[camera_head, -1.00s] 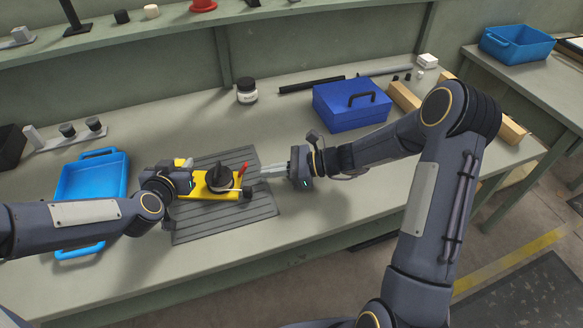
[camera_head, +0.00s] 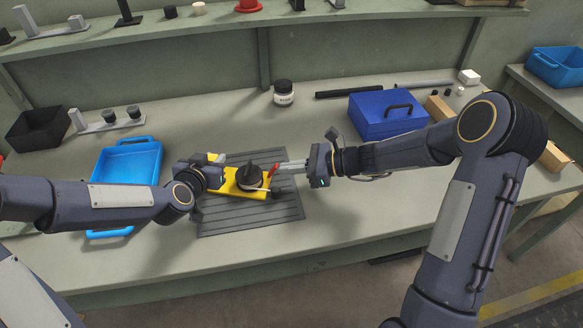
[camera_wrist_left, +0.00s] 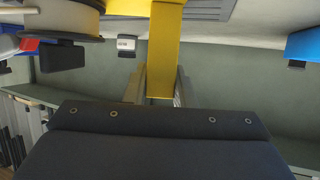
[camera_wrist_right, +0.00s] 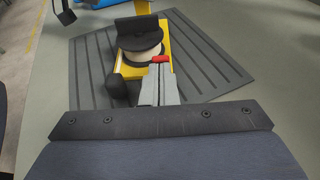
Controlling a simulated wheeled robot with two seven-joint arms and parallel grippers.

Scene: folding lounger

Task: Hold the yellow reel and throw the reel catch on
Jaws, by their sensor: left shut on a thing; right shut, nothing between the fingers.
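The yellow reel (camera_head: 229,188), a yellow base with a dark and pale round drum, lies on the ribbed grey mat (camera_head: 232,225). Its red-tipped catch lever (camera_head: 272,170) stands at the drum's right; the red tip also shows in the right wrist view (camera_wrist_right: 160,59). My left gripper (camera_head: 217,181) is shut on the yellow base at its left end; the yellow bar (camera_wrist_left: 165,45) passes between its fingers in the left wrist view. My right gripper (camera_wrist_right: 163,70) is shut and empty. Its fingertips are right by the red tip; I cannot tell if they touch.
A blue tray (camera_head: 127,163) stands left of the mat, close to my left arm. A blue toolbox (camera_head: 388,118), a white-labelled jar (camera_head: 284,93) and a dark rod (camera_head: 350,94) are behind. The front strip of bench is clear.

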